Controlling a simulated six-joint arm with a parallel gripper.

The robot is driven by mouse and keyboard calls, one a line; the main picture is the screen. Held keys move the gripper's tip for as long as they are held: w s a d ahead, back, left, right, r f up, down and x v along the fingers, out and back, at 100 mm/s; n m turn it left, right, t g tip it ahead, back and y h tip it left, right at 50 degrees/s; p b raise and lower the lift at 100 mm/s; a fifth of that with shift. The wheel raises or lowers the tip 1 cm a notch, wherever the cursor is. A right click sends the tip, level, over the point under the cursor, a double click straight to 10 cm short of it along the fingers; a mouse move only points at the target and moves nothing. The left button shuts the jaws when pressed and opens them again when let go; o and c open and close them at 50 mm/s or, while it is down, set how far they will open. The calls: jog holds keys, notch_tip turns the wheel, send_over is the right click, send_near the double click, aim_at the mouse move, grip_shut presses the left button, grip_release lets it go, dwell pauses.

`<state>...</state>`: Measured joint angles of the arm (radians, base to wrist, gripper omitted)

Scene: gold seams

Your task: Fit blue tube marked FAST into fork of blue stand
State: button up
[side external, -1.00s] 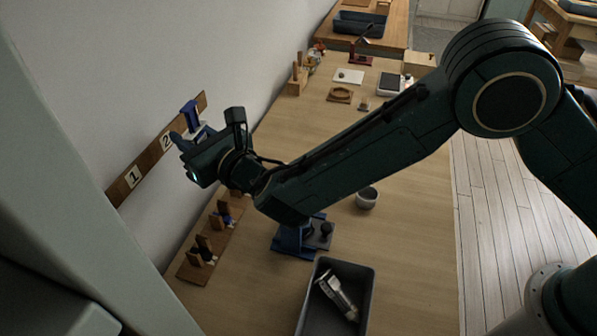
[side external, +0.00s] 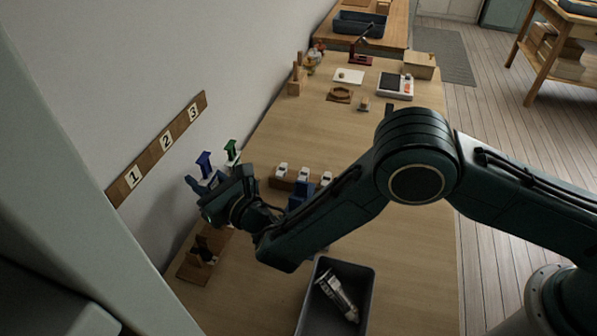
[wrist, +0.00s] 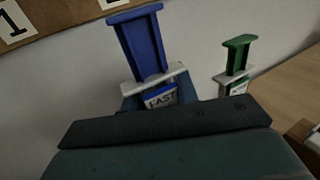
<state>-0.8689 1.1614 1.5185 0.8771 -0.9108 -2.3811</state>
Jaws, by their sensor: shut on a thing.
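The blue tube marked FAST (wrist: 160,97) is in my gripper (side external: 203,187), upright with its blue plunger (side external: 204,163) on top. In the wrist view the plunger stands above a pale flange, and the FAST label faces me. The tube's lower part is hidden by the gripper body. My gripper is shut on it near the wall at the left. The blue stand (side external: 301,192) is to the right, beyond my forearm. Only its upper part shows; its fork cannot be made out.
A green tube (side external: 231,152) stands just behind the gripper. A wooden rack (side external: 192,268) lies in front, below the gripper. Several white-topped things stand behind the forearm. A board numbered 1 to 3 (side external: 150,168) hangs on the wall.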

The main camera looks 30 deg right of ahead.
aim_at(209, 172)
jog(key=shift+f, duration=1.75)
jog(key=shift+f, duration=0.1)
jog(key=o, duration=1)
jog(key=shift+c, duration=0.2)
jog(key=shift+s, duration=0.1)
jog(key=shift+v, duration=0.85)
jog(key=v, duration=0.2)
jog(key=shift+s+d, duration=0.1)
jog(key=shift+s, duration=0.25)
jog(key=shift+s+d+r, duration=0.1)
jog(key=shift+r, duration=1.7)
jog(key=shift+s+d+r, duration=0.1)
jog(key=shift+r, duration=1.7)
